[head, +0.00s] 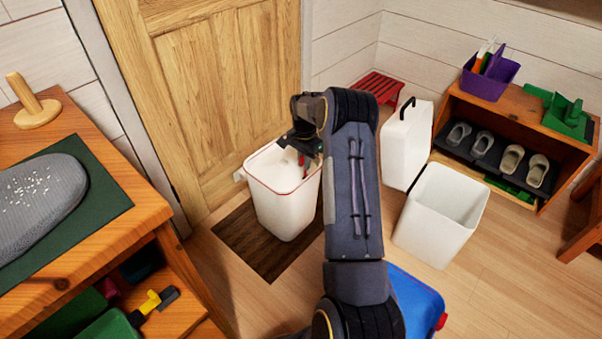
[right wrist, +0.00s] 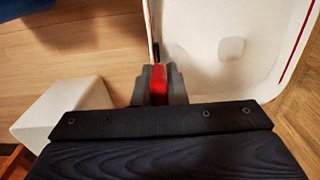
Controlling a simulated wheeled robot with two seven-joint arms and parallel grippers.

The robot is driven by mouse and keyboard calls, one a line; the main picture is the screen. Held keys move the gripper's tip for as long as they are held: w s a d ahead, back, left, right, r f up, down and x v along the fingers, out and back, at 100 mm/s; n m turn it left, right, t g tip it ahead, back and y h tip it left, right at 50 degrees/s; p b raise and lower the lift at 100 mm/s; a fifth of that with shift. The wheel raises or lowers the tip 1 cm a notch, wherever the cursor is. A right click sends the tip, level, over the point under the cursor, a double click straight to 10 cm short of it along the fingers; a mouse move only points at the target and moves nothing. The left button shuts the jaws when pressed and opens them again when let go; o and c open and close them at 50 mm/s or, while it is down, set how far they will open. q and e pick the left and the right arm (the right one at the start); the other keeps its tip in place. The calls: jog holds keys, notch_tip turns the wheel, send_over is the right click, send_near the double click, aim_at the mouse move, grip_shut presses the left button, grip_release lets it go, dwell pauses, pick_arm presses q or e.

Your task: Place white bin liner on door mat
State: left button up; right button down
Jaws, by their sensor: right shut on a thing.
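The white bin liner (head: 284,210) is an open, tapered tub with a red line around its rim. My right gripper (head: 304,160) is shut on its rim at the right side in the head view. In the right wrist view the gripper (right wrist: 158,88) has red between its fingers, at the edge of the liner (right wrist: 215,60). The liner is upright over the dark brown door mat (head: 252,245) and hides part of it. I cannot tell whether its base touches the mat. My left gripper is not in view.
An open white bin (head: 425,233) and a white case (head: 402,150) with a black handle stand to the right. A wooden shoe shelf (head: 515,108) is further right. A wooden door (head: 215,80) is behind the mat. A wooden bench (head: 140,215) is at left. A blue container (head: 420,305) is near my arm.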

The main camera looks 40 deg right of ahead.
jog(key=shift+w+f+b, duration=0.3)
jog(key=shift+w+f, duration=0.4)
jog(key=shift+f, duration=0.1)
jog(key=shift+f+b, duration=0.45)
jog(key=shift+f, duration=0.95)
jog(key=shift+f, duration=0.2)
jog(key=c, duration=1.5)
grip_release()
jog(key=shift+o, duration=0.2)
